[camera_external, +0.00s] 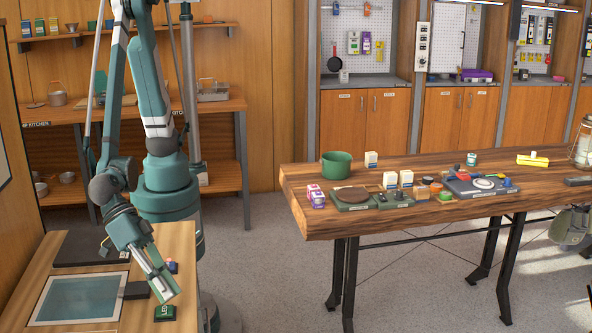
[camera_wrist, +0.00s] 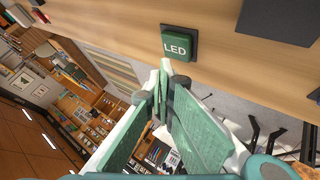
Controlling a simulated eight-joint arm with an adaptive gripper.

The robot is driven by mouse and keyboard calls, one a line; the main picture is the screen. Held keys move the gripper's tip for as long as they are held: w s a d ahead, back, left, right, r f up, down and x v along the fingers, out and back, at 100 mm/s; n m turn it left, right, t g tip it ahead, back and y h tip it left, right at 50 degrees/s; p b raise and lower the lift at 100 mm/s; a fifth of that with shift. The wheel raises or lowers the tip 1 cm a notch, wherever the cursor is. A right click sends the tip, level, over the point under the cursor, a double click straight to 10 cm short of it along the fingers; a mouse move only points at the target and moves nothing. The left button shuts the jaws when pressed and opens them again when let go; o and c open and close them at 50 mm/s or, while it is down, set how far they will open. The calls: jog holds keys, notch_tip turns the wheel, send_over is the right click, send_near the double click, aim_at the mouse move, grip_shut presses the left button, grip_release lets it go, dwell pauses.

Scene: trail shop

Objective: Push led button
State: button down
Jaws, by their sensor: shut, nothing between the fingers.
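The LED button is a green square with white "LED" lettering on a dark base. In the external view the LED button (camera_external: 165,313) sits near the right edge of the wooden counter at lower left. In the wrist view the LED button (camera_wrist: 178,44) lies just beyond my fingertips. My gripper (camera_external: 168,294) is shut and empty, pointing down and to the right, close above the LED button. In the wrist view the tips of my gripper (camera_wrist: 166,68) meet just below the button's lower edge. I cannot tell whether they touch it.
The counter holds a framed glass panel (camera_external: 82,298), a dark panel (camera_external: 85,248) and a small blue and red item (camera_external: 172,267) near the button. A long wooden table (camera_external: 420,215) with several goods stands to the right. Open floor lies between.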

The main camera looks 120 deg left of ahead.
aim_at(169, 308)
jog(key=shift+r+p, duration=1.1)
jog(key=shift+r, duration=1.15)
dwell(1.8)
